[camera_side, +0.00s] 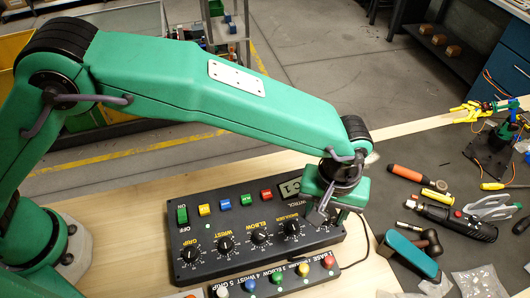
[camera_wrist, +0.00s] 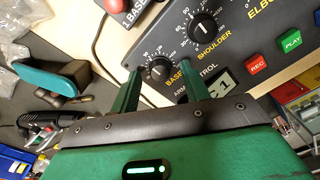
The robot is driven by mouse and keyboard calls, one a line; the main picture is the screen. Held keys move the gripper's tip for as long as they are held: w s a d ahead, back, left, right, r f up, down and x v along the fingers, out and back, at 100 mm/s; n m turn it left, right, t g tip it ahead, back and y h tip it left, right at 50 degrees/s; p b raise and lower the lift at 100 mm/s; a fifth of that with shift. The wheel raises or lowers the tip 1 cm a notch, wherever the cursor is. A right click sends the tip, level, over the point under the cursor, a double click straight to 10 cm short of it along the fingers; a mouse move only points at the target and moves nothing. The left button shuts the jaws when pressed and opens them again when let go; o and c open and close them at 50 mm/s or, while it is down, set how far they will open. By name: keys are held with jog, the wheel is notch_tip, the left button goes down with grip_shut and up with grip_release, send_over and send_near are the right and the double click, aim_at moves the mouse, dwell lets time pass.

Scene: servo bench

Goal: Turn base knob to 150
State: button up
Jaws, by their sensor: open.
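The base knob (camera_wrist: 156,71) is a black dial with a pale pointer line on the dark control box (camera_wrist: 236,72). It shows in the wrist view between the two fingers of my gripper (camera_wrist: 160,80). The fingers are apart, one to either side of it in the picture; whether they touch it or sit above it I cannot tell. In the side view my gripper (camera_side: 329,212) is over the right end of the control box (camera_side: 218,263) and hides the base knob. The exact dial reading is too small to read.
The shoulder knob (camera_side: 291,228) is close left of my gripper, with more knobs beyond it. Coloured buttons (camera_side: 246,199) line the box's back. A strip of round coloured buttons (camera_side: 277,278) lies in front. A teal-topped block (camera_side: 408,252) and tools lie on the dark mat at right.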

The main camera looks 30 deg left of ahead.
jog(key=shift+f, duration=0.3)
jog(key=shift+c, duration=0.5)
jog(key=c, duration=0.9)
